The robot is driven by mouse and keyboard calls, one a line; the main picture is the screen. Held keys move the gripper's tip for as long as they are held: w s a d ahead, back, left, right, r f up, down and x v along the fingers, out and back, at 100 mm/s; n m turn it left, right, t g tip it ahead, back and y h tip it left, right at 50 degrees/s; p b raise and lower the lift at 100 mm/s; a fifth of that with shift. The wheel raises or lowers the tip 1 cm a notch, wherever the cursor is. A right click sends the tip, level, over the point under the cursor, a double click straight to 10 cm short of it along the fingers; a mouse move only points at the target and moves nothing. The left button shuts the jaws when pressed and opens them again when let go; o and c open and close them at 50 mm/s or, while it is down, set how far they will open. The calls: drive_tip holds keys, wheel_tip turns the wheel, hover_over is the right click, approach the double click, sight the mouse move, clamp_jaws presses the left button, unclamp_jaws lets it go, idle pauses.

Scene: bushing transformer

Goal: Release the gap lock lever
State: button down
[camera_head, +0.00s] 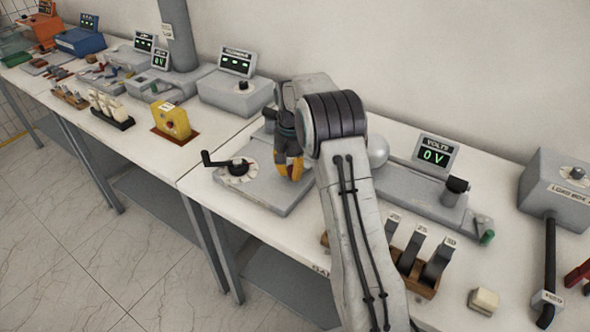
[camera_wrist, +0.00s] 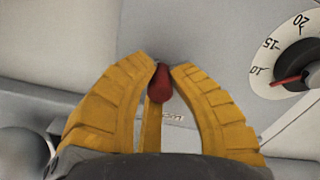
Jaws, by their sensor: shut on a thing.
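My gripper (camera_head: 290,165), with yellow padded fingers, is at the grey base plate (camera_head: 265,195) on the bench in the head view. In the wrist view my gripper (camera_wrist: 164,68) is shut on a small red knob (camera_wrist: 160,84), which appears to be the gap lock lever's handle. The fingertips close in on both sides of it, and a narrow yellow piece shows below it. The rest of the lever is hidden by the fingers. In the head view the lever is hidden behind my gripper.
A black crank (camera_head: 228,165) on a pale dial stands just left of my gripper; a dial with a red pointer (camera_wrist: 292,81) shows in the wrist view. A round sphere (camera_head: 377,151) and a meter reading 0 V (camera_head: 434,156) are to the right. Weights (camera_head: 413,249) stand in front.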

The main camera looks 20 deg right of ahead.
sight(290, 165)
drive_tip(key=shift+w+a+f+m, duration=0.1)
drive_tip(key=shift+w+m, duration=0.15)
drive_tip(key=shift+m, duration=0.25)
drive_tip(key=c, duration=1.1)
unclamp_jaws()
drive_tip(key=shift+w, duration=0.1)
wheel_tip(290, 165, up, 12)
drive_tip(key=shift+r, duration=0.1)
